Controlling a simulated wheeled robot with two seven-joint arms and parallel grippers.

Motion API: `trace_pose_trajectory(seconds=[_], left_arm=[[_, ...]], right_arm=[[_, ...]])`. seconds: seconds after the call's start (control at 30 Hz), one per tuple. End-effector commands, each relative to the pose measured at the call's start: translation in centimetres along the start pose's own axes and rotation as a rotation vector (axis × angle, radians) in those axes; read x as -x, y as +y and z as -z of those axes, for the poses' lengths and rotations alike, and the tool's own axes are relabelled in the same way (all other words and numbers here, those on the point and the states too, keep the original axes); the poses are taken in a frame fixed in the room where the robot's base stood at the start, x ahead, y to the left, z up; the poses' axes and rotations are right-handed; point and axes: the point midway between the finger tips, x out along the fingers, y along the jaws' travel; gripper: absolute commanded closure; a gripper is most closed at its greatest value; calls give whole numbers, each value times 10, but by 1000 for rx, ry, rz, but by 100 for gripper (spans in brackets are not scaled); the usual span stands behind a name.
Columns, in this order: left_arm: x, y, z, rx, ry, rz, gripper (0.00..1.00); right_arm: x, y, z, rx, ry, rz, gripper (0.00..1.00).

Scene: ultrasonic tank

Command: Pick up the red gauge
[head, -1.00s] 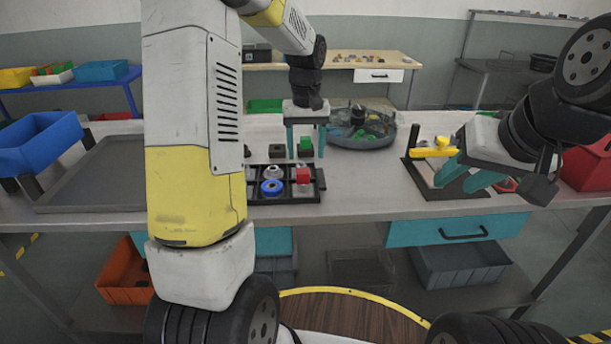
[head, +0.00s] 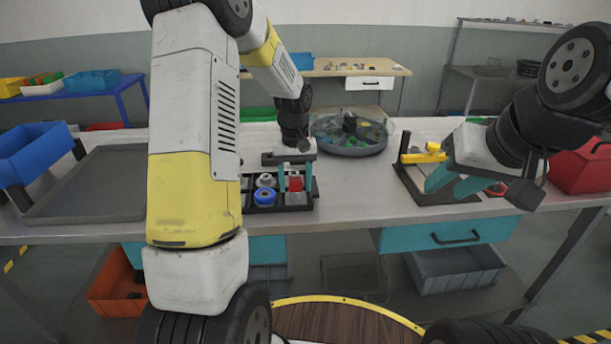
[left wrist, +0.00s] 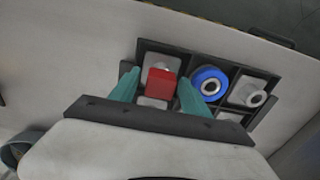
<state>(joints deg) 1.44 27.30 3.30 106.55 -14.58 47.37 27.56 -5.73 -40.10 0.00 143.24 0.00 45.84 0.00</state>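The red gauge (head: 295,184) is a small red block with a grey base, sitting in a compartment of the black divided tray (head: 300,206). In the left wrist view the red gauge (left wrist: 160,82) lies between the two teal fingers of my left gripper (left wrist: 152,92). My left gripper (head: 294,178) points down over the tray and is open, with visible gaps on both sides of the block. My right gripper (head: 454,184) is open and empty, near the yellow-handled fixture at the right.
A blue ring part (head: 264,197) and grey metal parts sit in neighbouring compartments. A round clear bowl (head: 350,146) stands behind the tray. A black plate with a yellow clamp (head: 424,156) and a red bin (head: 583,170) are at the right. A grey tray (head: 90,190) is at the left.

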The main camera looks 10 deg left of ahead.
Motion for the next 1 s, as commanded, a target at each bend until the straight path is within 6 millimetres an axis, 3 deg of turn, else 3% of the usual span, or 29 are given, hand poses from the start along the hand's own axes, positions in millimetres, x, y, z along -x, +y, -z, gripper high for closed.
trace_pose_trajectory(seconds=[0.03,0.2,0.27,0.63,0.93,1.0], left_arm=[[0,0,0,0,0,0,58],[0,0,0,0,0,0,91],[0,0,0,0,0,0,100],[4,0,0,0,1,0,100],[38,0,1,1,5,-2,100],[38,1,-15,-2,0,0,100]], right_arm=[[0,0,0,0,0,0,64],[0,0,0,0,0,0,64],[0,0,0,0,0,0,64],[0,0,0,0,0,0,64],[0,0,0,0,0,0,64],[0,0,0,0,0,0,64]])
